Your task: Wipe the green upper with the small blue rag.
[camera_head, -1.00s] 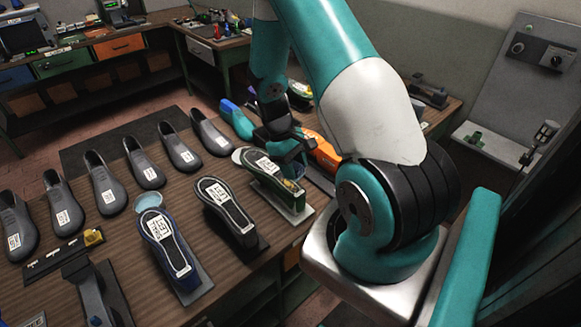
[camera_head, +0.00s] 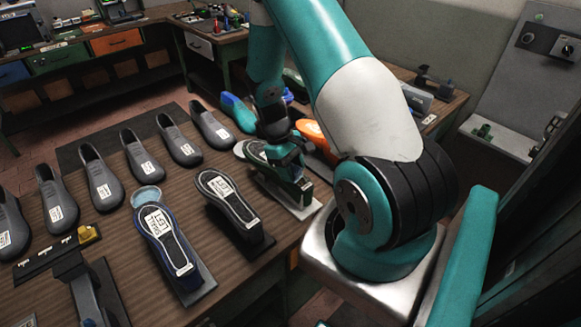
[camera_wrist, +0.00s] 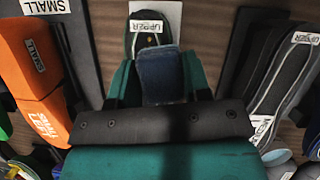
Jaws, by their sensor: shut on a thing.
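In the wrist view the dark, labelled upper (camera_wrist: 149,38) shows at the top, beyond the rag. The small dark blue rag (camera_wrist: 161,76) is between my gripper's fingers (camera_wrist: 160,88), which are shut on it. The rag overlaps the near part of the upper in this view; I cannot tell whether they touch.
A black upper (camera_head: 228,197) and a blue upper (camera_head: 166,242) stand to the left. Several grey shoe forms (camera_head: 143,155) line the bench behind. An orange form (camera_head: 313,134) is just right of my gripper; it also shows in the wrist view (camera_wrist: 35,75).

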